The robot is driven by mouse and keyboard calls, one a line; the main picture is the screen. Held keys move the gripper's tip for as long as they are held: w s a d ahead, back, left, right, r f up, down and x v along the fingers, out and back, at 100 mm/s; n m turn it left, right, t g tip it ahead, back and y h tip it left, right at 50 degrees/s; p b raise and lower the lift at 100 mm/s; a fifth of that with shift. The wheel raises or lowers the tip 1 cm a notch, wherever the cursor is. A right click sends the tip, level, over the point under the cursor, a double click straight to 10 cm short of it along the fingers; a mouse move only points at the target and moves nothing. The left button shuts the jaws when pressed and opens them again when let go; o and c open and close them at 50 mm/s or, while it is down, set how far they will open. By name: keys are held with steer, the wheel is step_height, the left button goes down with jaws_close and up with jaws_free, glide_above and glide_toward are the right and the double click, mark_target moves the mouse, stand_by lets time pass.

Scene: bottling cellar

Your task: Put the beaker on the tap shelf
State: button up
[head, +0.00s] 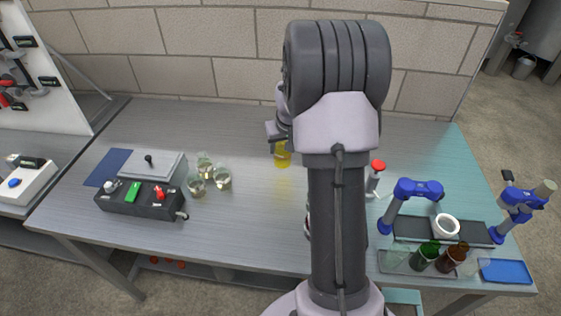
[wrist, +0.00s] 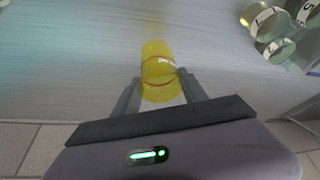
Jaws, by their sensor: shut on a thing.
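A yellow, see-through beaker (wrist: 160,70) with red marks around it sits between the two fingers of my gripper (wrist: 160,82) in the wrist view. The fingers are shut on its sides. In the head view the yellow beaker (head: 283,157) shows just left of my arm, over the back middle of the bench, with my gripper (head: 277,140) partly hidden above it. I cannot tell if its base touches the bench. No shelf is plainly seen under a tap; a white panel with taps (head: 40,80) stands at the far left.
Several clear glasses (head: 222,180) stand left of the beaker, beside a dark control box (head: 140,202). At right are a red-capped bottle (head: 373,180), blue clamps (head: 418,188), a white ring (head: 446,225) and green and brown glasses (head: 425,257). A brick wall runs behind the bench.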

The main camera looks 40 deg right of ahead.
mark_target(282, 156)
step_height(282, 156, down, 5)
steer(key=shift+w+r+b, duration=0.1)
steer(key=shift+r+b, duration=0.1)
steer(key=shift+b, duration=0.6)
steer(key=shift+r, duration=0.15)
steer(key=o, duration=1.4)
steer(key=shift+c, duration=0.2)
